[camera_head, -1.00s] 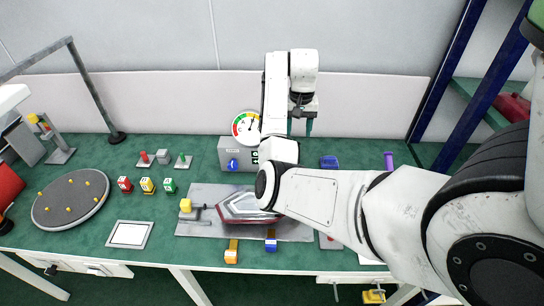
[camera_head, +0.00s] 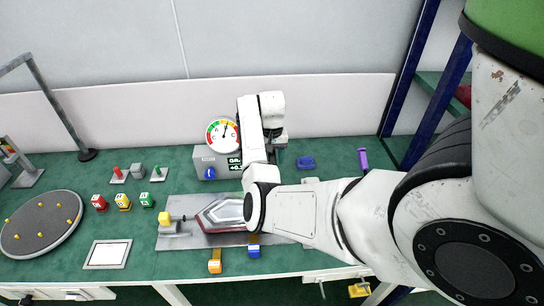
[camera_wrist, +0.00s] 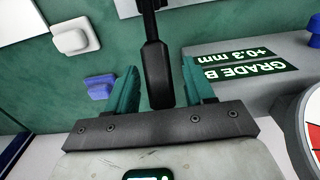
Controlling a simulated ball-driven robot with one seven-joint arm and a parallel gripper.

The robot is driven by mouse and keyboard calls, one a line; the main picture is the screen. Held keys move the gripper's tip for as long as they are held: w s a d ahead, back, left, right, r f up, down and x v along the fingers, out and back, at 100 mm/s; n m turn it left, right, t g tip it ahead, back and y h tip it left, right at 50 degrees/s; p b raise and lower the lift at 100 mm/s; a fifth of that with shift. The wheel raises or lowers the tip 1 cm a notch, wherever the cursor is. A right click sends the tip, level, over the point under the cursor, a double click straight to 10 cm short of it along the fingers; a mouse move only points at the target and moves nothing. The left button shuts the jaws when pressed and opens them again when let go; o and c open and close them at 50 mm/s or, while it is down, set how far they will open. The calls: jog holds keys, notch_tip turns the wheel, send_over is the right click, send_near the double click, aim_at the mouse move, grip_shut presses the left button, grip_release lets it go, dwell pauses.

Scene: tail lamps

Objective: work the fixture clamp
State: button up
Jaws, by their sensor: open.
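In the head view my gripper is behind the plate, right of the gauge box, away from the clamp.
The gauge box (camera_head: 205,160) with a round dial (camera_head: 222,134) stands behind the plate. Bare table lies around the white-topped pad (camera_head: 107,254).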

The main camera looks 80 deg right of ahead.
jog(key=shift+c, duration=0.4)
grip_shut()
